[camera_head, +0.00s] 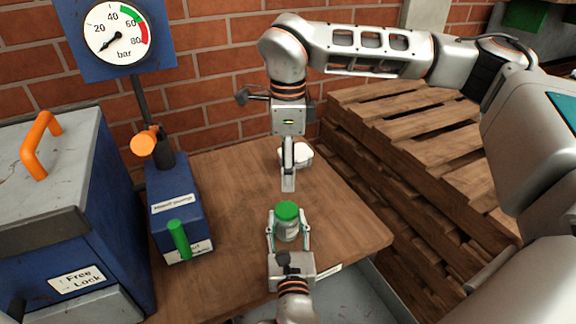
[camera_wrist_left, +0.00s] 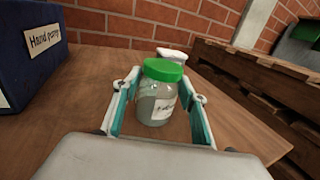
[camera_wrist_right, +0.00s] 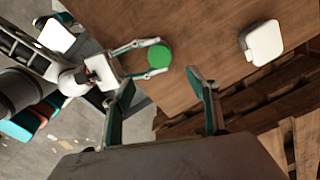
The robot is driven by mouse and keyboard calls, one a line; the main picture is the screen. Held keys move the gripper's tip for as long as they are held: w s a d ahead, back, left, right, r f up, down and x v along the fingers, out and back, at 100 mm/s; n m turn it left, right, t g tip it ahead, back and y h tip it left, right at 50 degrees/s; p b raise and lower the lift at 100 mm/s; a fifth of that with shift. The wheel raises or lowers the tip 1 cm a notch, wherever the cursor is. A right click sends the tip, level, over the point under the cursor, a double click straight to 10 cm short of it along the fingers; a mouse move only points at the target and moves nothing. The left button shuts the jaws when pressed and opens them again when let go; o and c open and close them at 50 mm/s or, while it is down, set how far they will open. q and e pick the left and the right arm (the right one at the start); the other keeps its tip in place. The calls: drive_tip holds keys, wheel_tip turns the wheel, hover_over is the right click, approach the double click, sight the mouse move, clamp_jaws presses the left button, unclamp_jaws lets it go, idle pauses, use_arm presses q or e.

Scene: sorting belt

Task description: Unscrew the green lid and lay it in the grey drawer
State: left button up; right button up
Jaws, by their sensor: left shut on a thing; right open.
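A clear jar (camera_head: 287,230) with a green lid (camera_head: 287,210) and a white label stands upright near the table's front edge. My left gripper (camera_head: 288,234) is shut around the jar body, one finger on each side; the jar (camera_wrist_left: 157,108) and its lid (camera_wrist_left: 163,70) also show in the left wrist view. The lid sits on the jar. My right gripper (camera_head: 288,185) points down behind and above the jar, apart from it. In the right wrist view its fingers (camera_wrist_right: 165,88) are spread and empty, with the lid (camera_wrist_right: 159,57) beyond them. I cannot identify the grey drawer for certain.
A white object (camera_head: 303,154) stands on the table behind my right gripper. A blue hand pump (camera_head: 175,205) with a green handle and a blue cabinet (camera_head: 115,215) stand left. Wooden pallets (camera_head: 420,130) are stacked right. A grey surface (camera_head: 375,300) shows below the table's front edge.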

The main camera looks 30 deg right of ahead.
sight(288, 210)
wheel_tip(288, 210, down, 12)
drive_tip(key=shift+r, duration=0.1)
idle(0.5)
drive_tip(key=c, duration=1.5)
drive_tip(key=n, duration=0.5)
drive_tip(key=shift+s+n, duration=0.1)
drive_tip(key=shift+n, duration=0.2)
